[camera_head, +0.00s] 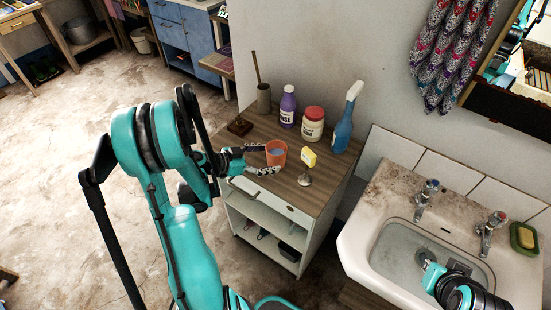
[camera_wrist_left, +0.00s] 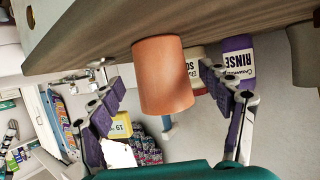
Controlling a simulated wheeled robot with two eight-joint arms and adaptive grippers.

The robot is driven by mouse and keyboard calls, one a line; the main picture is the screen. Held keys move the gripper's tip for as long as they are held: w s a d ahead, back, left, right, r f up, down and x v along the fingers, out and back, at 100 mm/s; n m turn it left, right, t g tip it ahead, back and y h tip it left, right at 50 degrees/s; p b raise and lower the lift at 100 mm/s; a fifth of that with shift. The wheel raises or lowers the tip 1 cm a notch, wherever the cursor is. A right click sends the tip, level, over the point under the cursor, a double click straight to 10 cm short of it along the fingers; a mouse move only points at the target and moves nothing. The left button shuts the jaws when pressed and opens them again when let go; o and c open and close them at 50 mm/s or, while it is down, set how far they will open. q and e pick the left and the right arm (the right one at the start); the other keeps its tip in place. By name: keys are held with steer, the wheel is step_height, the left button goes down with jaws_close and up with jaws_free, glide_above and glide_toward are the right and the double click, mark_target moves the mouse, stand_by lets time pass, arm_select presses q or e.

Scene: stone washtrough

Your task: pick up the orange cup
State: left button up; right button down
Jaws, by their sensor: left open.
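The orange cup (camera_head: 276,153) stands upright on the wooden cabinet top (camera_head: 290,190), near its left side. My left gripper (camera_head: 264,160) is open, with one finger on the far side and one on the near side of the cup's left part. In the left wrist view, which is turned over, the cup (camera_wrist_left: 163,75) sits between the two spread purple-padded fingers (camera_wrist_left: 163,100). Contact with either finger cannot be made out. My right arm (camera_head: 465,290) reaches in at the lower right over the sink; its finger opening cannot be made out.
A yellow item (camera_head: 308,157) and a small metal object (camera_head: 305,179) stand just right of the cup. The sink (camera_head: 375,200) is at right.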

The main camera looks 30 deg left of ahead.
arm_select(q)
steer(key=b+x, duration=0.1)
steer(key=x, duration=0.2)
steer(key=shift+w+d+f, duration=0.1)
steer(key=shift+w+f, duration=0.05)
steer(key=shift+w, duration=0.25)
steer(key=c, duration=1.4)
steer(key=shift+o, duration=0.2)
